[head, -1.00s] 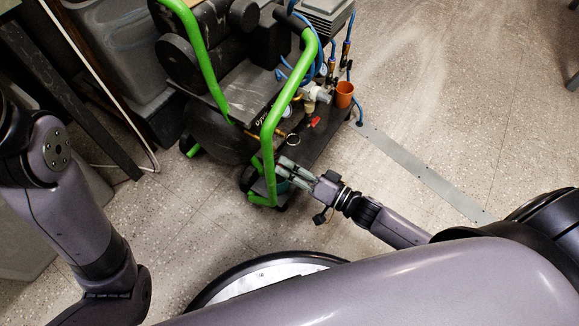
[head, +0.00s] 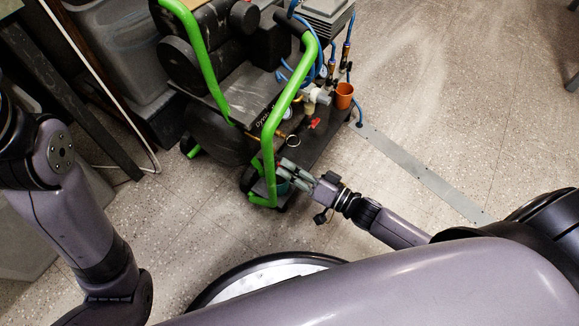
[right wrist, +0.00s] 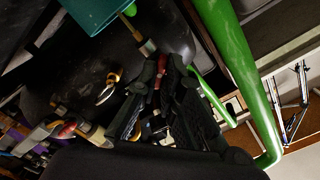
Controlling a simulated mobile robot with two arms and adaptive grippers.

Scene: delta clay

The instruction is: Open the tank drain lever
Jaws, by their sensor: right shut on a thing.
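The air compressor's dark tank (head: 222,133) sits low inside a green tube frame (head: 270,140). My right gripper (head: 284,171) reaches in at the frame's near lower corner, beside the tank. In the right wrist view its two dark fingers (right wrist: 150,100) are close together around a small red piece, the drain lever (right wrist: 157,72). A brass fitting (right wrist: 147,47) sits just above it, by the tank. The lever is mostly hidden by the fingers, and its angle cannot be told. In the head view the gripper hides it. My left arm shows at the left, but its gripper is out of view.
A teal container (head: 283,187) is below my right gripper; it also shows in the right wrist view (right wrist: 92,22). A red-handled valve (head: 314,123) and an orange cup (head: 344,95) are farther back. Grey bins (head: 120,50) stand left.

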